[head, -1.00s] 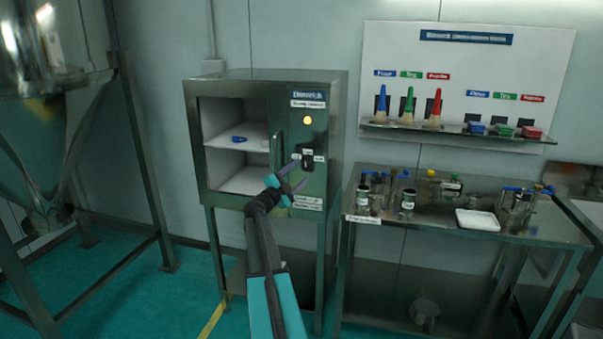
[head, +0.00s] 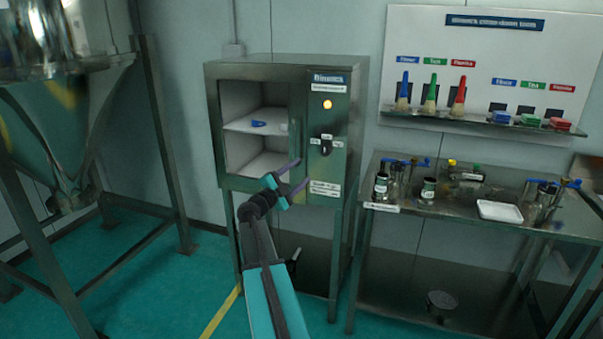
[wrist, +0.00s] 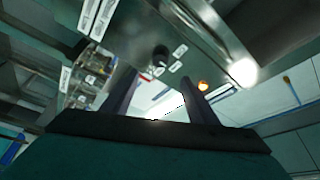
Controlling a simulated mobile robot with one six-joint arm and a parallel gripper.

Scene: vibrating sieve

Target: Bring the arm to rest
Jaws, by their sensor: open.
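My gripper (head: 296,179) is open and empty at the end of my raised arm. In the head view it is in front of the lower part of the metal cabinet (head: 334,200), below its dark knob (head: 326,146). I cannot tell how far it is from the cabinet front. The cabinet's lamp (head: 327,104) glows orange. In the wrist view the two fingers (wrist: 160,95) stand apart with nothing between them. The knob (wrist: 161,56) and the lit lamp (wrist: 203,87) show beyond them.
A metal table (head: 450,214) with jars and a white tray (head: 500,211) stands to the right. A wall board (head: 470,60) with brushes hangs above it. A blue item (head: 258,124) lies on the cabinet shelf. A hopper frame (head: 165,130) stands left. Teal floor (head: 150,270) is clear between.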

